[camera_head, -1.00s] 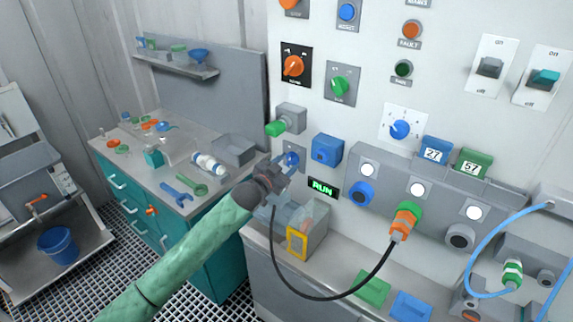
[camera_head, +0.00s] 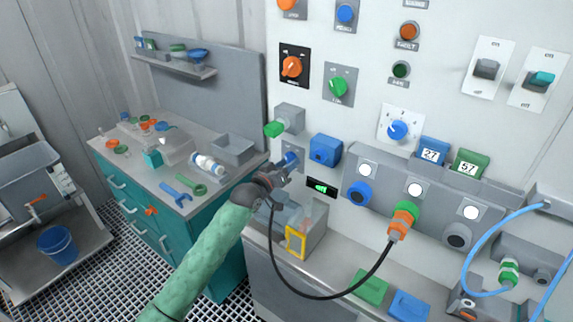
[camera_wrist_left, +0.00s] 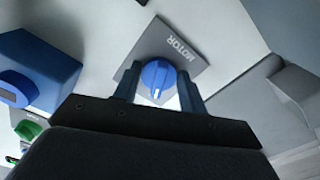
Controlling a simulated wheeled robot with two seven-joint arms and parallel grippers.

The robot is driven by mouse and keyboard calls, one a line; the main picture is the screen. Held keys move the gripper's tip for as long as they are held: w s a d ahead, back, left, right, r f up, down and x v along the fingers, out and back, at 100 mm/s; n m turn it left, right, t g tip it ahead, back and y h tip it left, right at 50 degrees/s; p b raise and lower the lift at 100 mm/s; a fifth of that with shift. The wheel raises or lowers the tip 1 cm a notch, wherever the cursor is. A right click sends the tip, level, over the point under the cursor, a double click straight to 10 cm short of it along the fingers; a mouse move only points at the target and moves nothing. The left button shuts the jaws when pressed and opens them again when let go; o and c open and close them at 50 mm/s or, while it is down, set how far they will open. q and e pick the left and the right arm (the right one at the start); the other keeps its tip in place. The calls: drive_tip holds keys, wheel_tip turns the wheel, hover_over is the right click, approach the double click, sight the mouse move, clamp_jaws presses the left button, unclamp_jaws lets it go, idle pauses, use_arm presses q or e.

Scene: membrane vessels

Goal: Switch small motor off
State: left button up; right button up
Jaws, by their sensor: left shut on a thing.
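A small blue knob (camera_head: 291,159) sits on a grey plate on the white wall panel. In the left wrist view the blue knob (camera_wrist_left: 158,80) has a white pointer line, and its plate (camera_wrist_left: 183,52) reads MOTOR. My left gripper (camera_head: 284,168) is at this knob, shut on it, with one finger on each side. A small black display (camera_head: 321,187) to the right of the gripper shows a short green mark too small to read. My right gripper is not in view.
A blue box (camera_head: 326,150) and a green-tipped grey fitting (camera_head: 287,121) stick out of the panel close to the gripper. A black cable (camera_head: 335,297) hangs below, running to an orange plug (camera_head: 401,222). A grey bin with a yellow frame (camera_head: 296,242) stands underneath.

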use_arm(q)
drive_tip(key=shift+r+n, duration=0.15)
drive_tip(key=shift+n, duration=0.15)
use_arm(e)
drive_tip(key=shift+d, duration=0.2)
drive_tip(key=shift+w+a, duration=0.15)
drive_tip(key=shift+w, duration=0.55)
use_arm(q)
drive_tip(key=o, duration=0.9)
drive_tip(key=shift+o, duration=0.2)
drive_tip(key=b+v, duration=0.3)
drive_tip(key=v, duration=0.5)
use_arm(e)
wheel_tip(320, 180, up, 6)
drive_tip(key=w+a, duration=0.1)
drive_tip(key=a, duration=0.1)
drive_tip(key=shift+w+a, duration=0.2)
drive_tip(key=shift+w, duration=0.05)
